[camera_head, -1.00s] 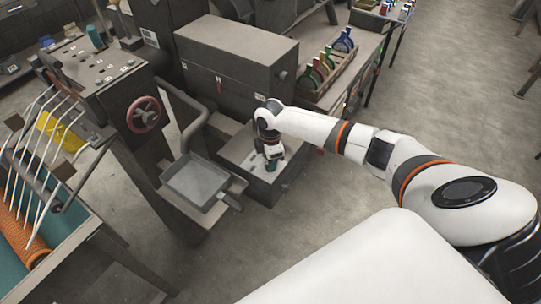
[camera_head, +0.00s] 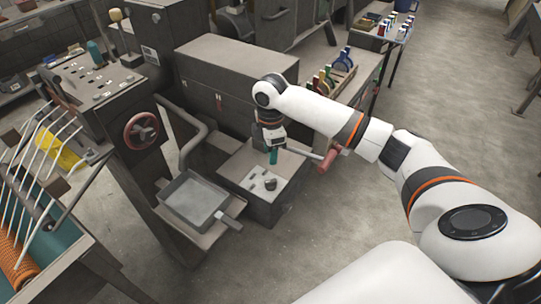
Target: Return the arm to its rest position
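My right arm comes in from the right and bends down at its wrist. My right gripper (camera_head: 273,156) points down above the low grey box (camera_head: 290,187), with a little room between it and the box top. A teal piece shows at the gripper's tip; I cannot tell whether it is a finger or something held, nor whether the fingers are open or shut. Small pale marks and a dark knob (camera_head: 270,184) show on the box top below. My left arm and gripper are not in view.
A lever with a red handle (camera_head: 329,160) sticks out close to the right of the gripper. A long grey cabinet (camera_head: 235,65) stands behind. A grey tray (camera_head: 195,200) and a machine with a red handwheel (camera_head: 141,130) are to the left. The floor at right is open.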

